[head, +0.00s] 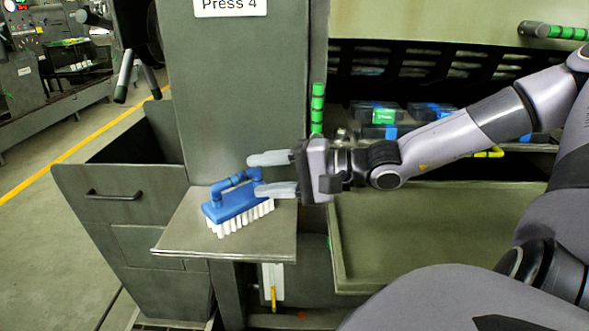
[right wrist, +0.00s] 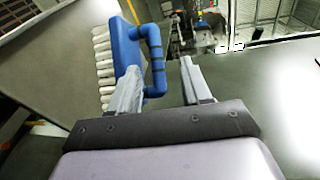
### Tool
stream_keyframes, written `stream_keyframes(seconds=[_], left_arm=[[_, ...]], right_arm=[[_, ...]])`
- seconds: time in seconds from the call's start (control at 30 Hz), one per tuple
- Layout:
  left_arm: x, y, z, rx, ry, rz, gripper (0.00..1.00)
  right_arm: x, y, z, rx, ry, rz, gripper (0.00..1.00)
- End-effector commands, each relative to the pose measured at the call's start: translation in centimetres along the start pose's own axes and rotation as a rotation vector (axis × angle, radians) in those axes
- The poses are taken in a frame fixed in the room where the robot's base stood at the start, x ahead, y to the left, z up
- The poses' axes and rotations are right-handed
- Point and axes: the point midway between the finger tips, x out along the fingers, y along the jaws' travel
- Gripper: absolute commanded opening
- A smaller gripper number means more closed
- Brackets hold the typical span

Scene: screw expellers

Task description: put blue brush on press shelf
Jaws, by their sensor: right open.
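The blue brush (head: 236,203) has a blue body, a raised blue handle and white bristles facing down. It sits on the small grey press shelf (head: 175,240) in front of the Press 4 panel. My right gripper (head: 262,173) is open, with its fingers pointing left at the handle end of the brush. In the right wrist view the brush (right wrist: 128,50) stands ahead of the left finger, and its handle's end lies between or very near the fingers (right wrist: 160,85). I cannot tell whether they touch. My left gripper is not in view.
The grey Press 4 panel (head: 235,90) rises right behind the shelf. A grey bin with a drawer handle (head: 113,196) stands to the left. At right are an open tray (head: 430,235) and a rack with black, blue and green boxes (head: 378,113). Floor at far left is clear.

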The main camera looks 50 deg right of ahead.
Motion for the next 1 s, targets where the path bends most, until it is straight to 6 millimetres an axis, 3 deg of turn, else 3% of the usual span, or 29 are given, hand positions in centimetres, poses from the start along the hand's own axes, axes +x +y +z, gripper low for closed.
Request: stream_keyframes(seconds=[0.4,1.0], left_arm=[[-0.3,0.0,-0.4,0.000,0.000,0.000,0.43],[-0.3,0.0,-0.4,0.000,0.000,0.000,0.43]], right_arm=[[-4.2,-0.1,0.0,-0.002,0.001,-0.001,0.48],[-4.6,-0.1,0.0,0.001,0.000,-0.001,0.48]])
